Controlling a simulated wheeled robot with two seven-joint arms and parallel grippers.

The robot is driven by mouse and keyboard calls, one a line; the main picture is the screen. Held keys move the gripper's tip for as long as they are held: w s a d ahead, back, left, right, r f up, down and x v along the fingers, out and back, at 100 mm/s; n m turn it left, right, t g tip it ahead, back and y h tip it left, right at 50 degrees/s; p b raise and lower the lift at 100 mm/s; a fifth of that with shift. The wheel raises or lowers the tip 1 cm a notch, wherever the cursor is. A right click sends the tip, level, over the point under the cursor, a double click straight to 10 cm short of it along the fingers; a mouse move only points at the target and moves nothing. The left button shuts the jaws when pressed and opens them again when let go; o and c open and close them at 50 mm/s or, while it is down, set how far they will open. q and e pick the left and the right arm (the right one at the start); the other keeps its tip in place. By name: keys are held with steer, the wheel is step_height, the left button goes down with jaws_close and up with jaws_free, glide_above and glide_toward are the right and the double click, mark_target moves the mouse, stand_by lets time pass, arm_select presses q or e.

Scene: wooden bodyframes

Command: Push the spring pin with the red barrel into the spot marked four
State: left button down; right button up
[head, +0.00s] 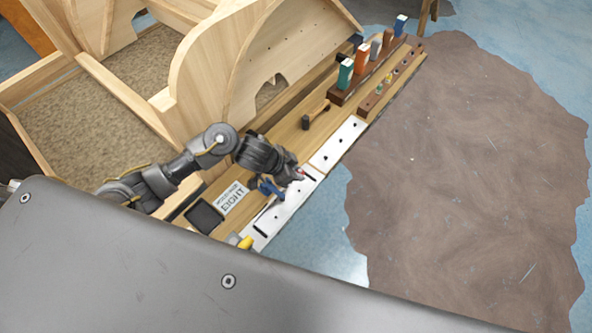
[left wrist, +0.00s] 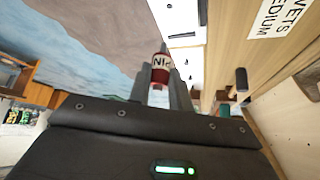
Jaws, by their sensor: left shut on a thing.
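My left gripper (head: 301,173) is shut on the spring pin with the red barrel (head: 309,174), over the white strip at the front edge of the bench. In the left wrist view the red barrel (left wrist: 160,70), with a pale lettered band, sits between the two fingers of the gripper (left wrist: 162,66). White plates with dark holes (head: 338,144) run along the bench edge; a nearer one (head: 285,212) lies below the gripper. I cannot read a mark four on them. The pin's tip and any contact with a plate cannot be made out. My right gripper is not in view.
A mallet (head: 316,115) lies on the bench beyond the gripper. A dark rack (head: 340,97) with coloured blocks stands at the far end. A blue tool (head: 268,187), a card reading EIGHT (head: 231,198) and a dark tray (head: 204,217) are close by. Wooden frames (head: 260,55) rise behind.

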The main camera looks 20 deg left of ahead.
arm_select(q)
steer(key=shift+a+f+b, duration=0.1)
steer(key=shift+f+b, duration=1.55)
steer(key=shift+f, duration=1.2)
steer(key=shift+p, duration=0.3)
steer(key=shift+s+p, duration=0.1)
steer(key=shift+p, duration=0.55)
steer(key=shift+f+b, duration=1.05)
steer(key=shift+f, duration=0.7)
steer(key=c, duration=1.2)
jaws_free()
